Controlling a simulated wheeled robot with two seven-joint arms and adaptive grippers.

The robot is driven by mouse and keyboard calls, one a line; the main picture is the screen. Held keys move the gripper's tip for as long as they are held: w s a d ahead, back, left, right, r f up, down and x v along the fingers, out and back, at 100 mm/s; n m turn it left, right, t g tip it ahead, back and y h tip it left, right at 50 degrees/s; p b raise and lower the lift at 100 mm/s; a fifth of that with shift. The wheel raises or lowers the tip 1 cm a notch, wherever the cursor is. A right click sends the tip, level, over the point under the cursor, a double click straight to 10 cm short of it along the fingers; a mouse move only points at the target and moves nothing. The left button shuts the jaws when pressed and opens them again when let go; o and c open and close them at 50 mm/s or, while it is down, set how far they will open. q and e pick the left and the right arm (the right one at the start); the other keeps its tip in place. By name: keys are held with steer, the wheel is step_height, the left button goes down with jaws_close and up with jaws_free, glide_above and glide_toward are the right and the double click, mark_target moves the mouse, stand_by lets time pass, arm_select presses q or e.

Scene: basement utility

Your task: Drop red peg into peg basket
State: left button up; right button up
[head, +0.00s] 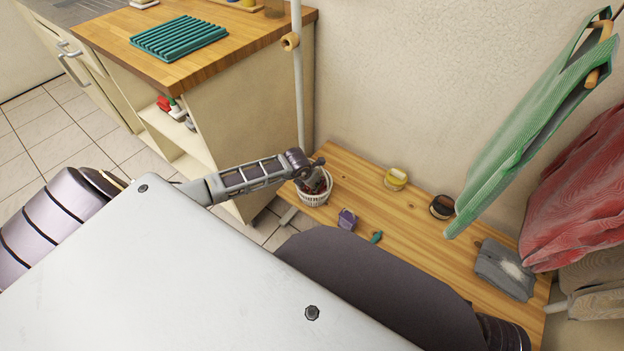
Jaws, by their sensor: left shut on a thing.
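The peg basket (313,200) is a small white slatted basket on the left end of the wooden bench. Dark reddish things show inside it, too small to tell apart. My left gripper (316,185) points down at the basket's mouth, its fingers at or just inside the rim. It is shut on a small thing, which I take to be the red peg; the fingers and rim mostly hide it. My right gripper is out of view.
On the wooden bench (410,220) lie a purple item (347,219), a teal peg-like piece (376,237), a yellow tin (396,179), a dark round tin (442,206) and a grey cloth (503,270). Green (530,125) and red (580,190) cloths hang at right. A white pipe (298,90) rises behind the basket.

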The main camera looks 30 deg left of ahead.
arm_select(q)
steer(key=o, duration=0.8)
steer(key=shift+c, duration=0.2)
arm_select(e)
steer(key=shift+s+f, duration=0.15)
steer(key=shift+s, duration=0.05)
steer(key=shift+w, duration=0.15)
arm_select(q)
steer(key=shift+r, duration=0.1)
steer(key=shift+r+p, duration=0.3)
steer(key=shift+r, duration=0.25)
steer(key=p+v, duration=0.4)
steer(key=v, duration=0.8)
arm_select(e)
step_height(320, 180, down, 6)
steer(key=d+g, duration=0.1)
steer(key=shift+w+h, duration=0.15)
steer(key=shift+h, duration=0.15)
